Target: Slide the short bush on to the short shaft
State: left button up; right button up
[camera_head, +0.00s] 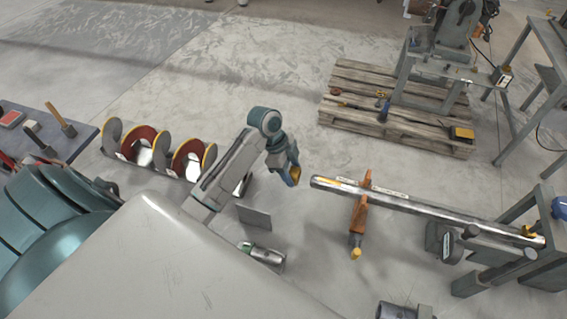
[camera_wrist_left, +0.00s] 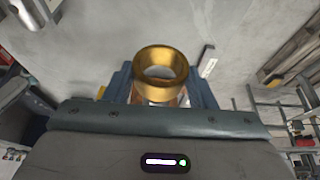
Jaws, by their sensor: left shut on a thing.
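My left gripper (camera_head: 288,166) is shut on a brass-coloured bush (camera_head: 295,174). In the left wrist view the bush (camera_wrist_left: 160,88) is a hollow ring between the blue-grey fingers, its open bore facing up in the picture. A long steel shaft (camera_head: 430,209) lies across an orange stand and a grey frame. Its near left end is just right of the bush, with a visible gap in the picture. The bush is not around this shaft. I cannot tell whether this is the short shaft. My right gripper is not in view.
The orange stand (camera_head: 360,215) is under the shaft's left part. The grey frame (camera_head: 525,262) bears its right end. A wooden pallet (camera_head: 350,106) with a machine lies behind. Red and yellow auger flights (camera_head: 180,157) lie left of my arm. Floor is clear between gripper and pallet.

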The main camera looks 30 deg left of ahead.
aim_at(330, 181)
pick_arm(q)
jog(key=shift+w+d, duration=0.15)
jog(key=shift+d, duration=0.4)
jog(key=shift+w+d, duration=0.15)
jog(key=shift+d, duration=0.4)
jog(key=shift+r+p, duration=0.1)
jog(key=shift+p, duration=0.4)
dwell(0.3)
jog(key=shift+p, duration=0.55)
dwell(0.5)
jog(key=shift+w+d+p, duration=0.25)
jog(key=shift+w+d, duration=0.15)
jog(key=shift+d, duration=1.1)
jog(key=shift+w+d+p, duration=0.2)
jog(key=shift+w+d, duration=0.15)
jog(key=shift+d, duration=1.1)
jog(key=shift+w+d+p, duration=0.25)
jog(key=shift+w+d, duration=0.15)
jog(key=shift+d, duration=1.1)
jog(key=o, duration=1.3)
jog(key=shift+c, duration=0.2)
jog(key=shift+a, duration=0.1)
